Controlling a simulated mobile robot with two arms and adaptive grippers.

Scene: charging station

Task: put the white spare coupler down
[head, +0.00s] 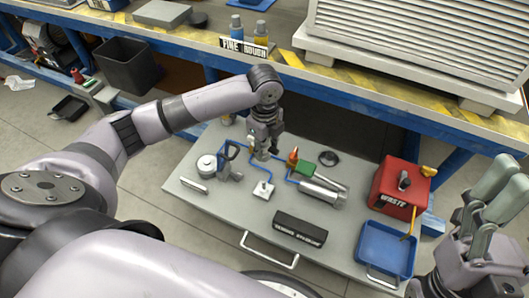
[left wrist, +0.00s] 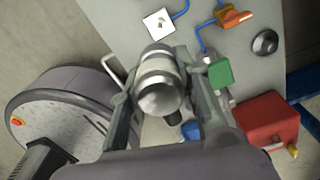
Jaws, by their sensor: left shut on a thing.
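My left gripper (head: 262,151) is over the back part of the grey work board, its fingers pointing down. In the left wrist view its fingers (left wrist: 165,110) are shut on a pale, shiny cylinder, which I take to be the white spare coupler (left wrist: 160,84). The coupler is mostly hidden by the fingers in the head view. I cannot tell whether it touches the board (head: 225,205). My right gripper (head: 490,212) is at the lower right edge of the head view, its fingers apart and empty, away from the board.
On the board are a white square plate (head: 263,190) with a blue line, a silver cylinder (head: 322,194), a green block (head: 302,168), an orange piece (head: 292,157) and a black case (head: 300,230). A red waste box (head: 399,188) and blue tray (head: 385,249) are at right.

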